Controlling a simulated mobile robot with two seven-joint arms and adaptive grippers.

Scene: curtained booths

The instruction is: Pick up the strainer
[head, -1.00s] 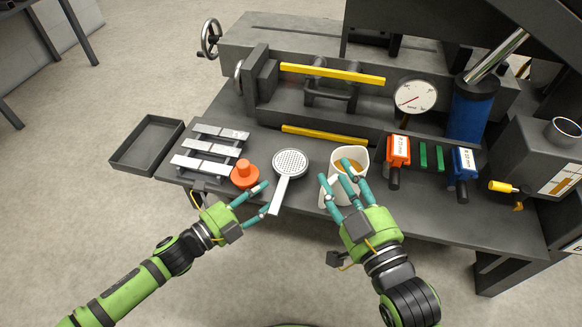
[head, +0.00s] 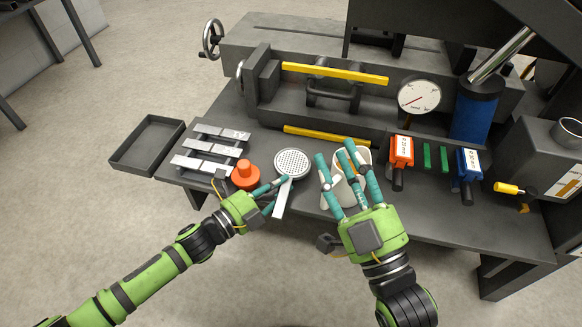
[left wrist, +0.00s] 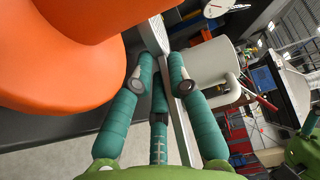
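The strainer (head: 291,164) is a pale, round perforated head with a flat handle. It lies near the front edge of the bench, its handle pointing towards me. My left gripper (head: 276,193) is at the handle. In the left wrist view, its fingers (left wrist: 160,72) have converged on both sides of the thin handle (left wrist: 182,125) and appear shut on it. The strainer still looks level with the bench top; I see no clear lift. My right gripper (head: 342,160) is open, with its fingers in front of a white cup (head: 364,157), which they partly hide.
An orange knobbed piece (head: 246,176) stands close left of my left gripper and also fills the upper left of the wrist view (left wrist: 50,60). Metal bars (head: 205,148) and a dark tray (head: 147,146) lie further left. Orange (head: 401,150) and blue (head: 468,163) blocks stand right of the cup.

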